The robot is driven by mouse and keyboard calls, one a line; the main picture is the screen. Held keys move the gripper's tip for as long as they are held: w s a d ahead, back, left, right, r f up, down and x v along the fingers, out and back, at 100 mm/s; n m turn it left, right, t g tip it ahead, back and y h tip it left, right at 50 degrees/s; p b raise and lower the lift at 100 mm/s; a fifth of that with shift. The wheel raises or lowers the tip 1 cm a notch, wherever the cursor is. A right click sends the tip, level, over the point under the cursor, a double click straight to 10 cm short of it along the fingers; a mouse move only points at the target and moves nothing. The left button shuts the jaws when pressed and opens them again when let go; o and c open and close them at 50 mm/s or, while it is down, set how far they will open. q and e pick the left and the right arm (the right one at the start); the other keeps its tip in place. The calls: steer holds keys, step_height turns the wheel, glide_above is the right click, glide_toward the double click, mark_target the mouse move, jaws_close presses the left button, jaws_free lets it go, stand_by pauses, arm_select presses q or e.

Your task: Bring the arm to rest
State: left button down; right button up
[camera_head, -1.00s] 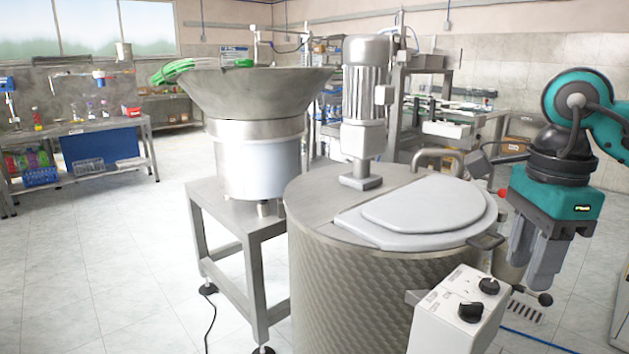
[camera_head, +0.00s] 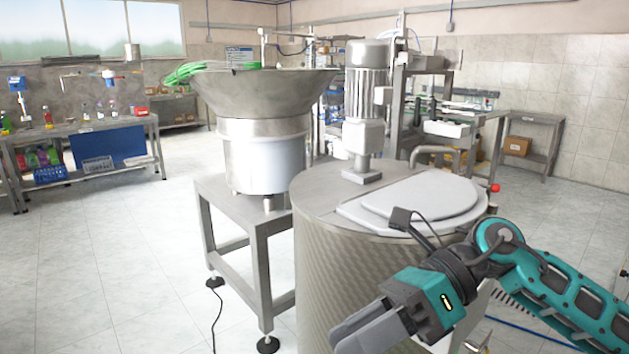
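My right arm (camera_head: 560,300), teal and black, comes in from the right edge and reaches left across the front of the steel tank (camera_head: 350,265). Its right gripper (camera_head: 362,333) has grey fingers and points down-left, low in front of the tank. The fingers overlap from this angle, so their gap is unclear; nothing is visible in them. The hand covers most of the tank's white control box. My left gripper is not in view.
The tank has a grey lid (camera_head: 420,198) and a motor (camera_head: 365,100) on top. A cone-shaped feeder bowl (camera_head: 265,95) stands on a metal stand (camera_head: 238,215) to its left. Workbenches line the back left. The floor (camera_head: 130,255) at left is clear.

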steer(key=w+a+r+m+t+y, duration=0.25)
steer(key=m+t+y, duration=0.65)
steer(key=m, duration=0.5)
steer(key=w+d+f+m+t+h+p, duration=0.15)
steer(key=d+f+m+t+h, duration=0.4)
steer(key=m, duration=0.65)
steer(key=w+d+f+m+t+h, duration=0.25)
steer(key=f+m+t+h, duration=0.45)
steer(key=m, duration=0.4)
steer(key=s+d+f+m+g+h, duration=0.3)
steer(key=s+f+m, duration=0.2)
steer(key=f, duration=0.6)
steer(key=s+d+f+m+g+h, duration=0.3)
steer(key=s+f+m, duration=0.3)
steer(key=f, duration=0.4)
steer(key=shift+s+d+f+m+h, duration=0.3)
steer(key=shift+s+d+f+h, duration=0.1)
steer(key=shift+s+d+h, duration=0.35)
steer(key=shift+s, duration=0.1)
